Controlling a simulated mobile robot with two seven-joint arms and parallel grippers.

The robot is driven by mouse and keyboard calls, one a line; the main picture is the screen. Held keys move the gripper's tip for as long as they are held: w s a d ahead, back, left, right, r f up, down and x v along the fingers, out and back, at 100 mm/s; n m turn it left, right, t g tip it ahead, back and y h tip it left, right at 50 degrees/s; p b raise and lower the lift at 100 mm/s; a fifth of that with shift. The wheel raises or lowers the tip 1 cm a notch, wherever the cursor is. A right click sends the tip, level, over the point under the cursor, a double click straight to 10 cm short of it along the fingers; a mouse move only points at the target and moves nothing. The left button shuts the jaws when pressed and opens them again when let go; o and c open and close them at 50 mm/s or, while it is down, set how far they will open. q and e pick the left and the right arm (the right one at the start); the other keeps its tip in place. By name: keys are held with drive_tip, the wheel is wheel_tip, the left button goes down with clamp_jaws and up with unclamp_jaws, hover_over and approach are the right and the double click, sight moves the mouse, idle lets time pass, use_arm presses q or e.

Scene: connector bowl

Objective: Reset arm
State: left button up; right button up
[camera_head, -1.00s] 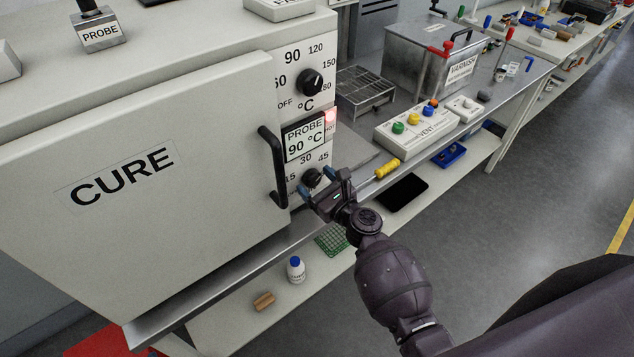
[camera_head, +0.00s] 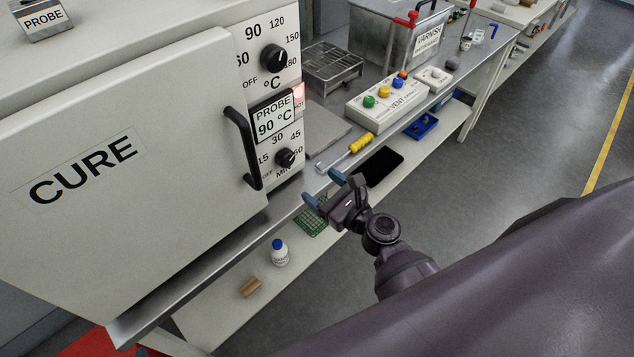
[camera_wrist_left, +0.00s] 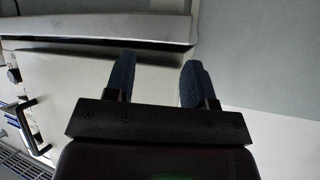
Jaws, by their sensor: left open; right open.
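My right gripper (camera_head: 323,189) is open and empty, with its blue fingertips apart. In the head view it hovers near the front edge of the bench, below and right of the oven's lower knob (camera_head: 286,158). It touches nothing that I can see. My left gripper (camera_wrist_left: 158,82) shows in the left wrist view, open and empty, with a pale flat surface behind its two blue fingers.
A screwdriver with a yellow handle (camera_head: 360,142) lies on the bench edge near my right gripper. The VENT button box (camera_head: 385,100) and VARNISH tank (camera_head: 400,40) stand farther back. On the lower shelf are a white bottle (camera_head: 280,255) and green grid (camera_head: 311,221). Open floor lies right.

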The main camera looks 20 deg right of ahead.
idle(0.6)
drive_tip(key=s+d+f+n+g+h, duration=0.2)
drive_tip(key=s+f+n, duration=0.3)
drive_tip(key=n, duration=1)
drive_tip(key=s+d+f+n+g+h, duration=0.3)
drive_tip(key=s+n, duration=0.8)
drive_tip(key=n, duration=0.5)
drive_tip(key=shift+d+f+h+b, duration=0.35)
drive_tip(key=shift+d+f+h, duration=0.35)
drive_tip(key=shift+d+f, duration=0.25)
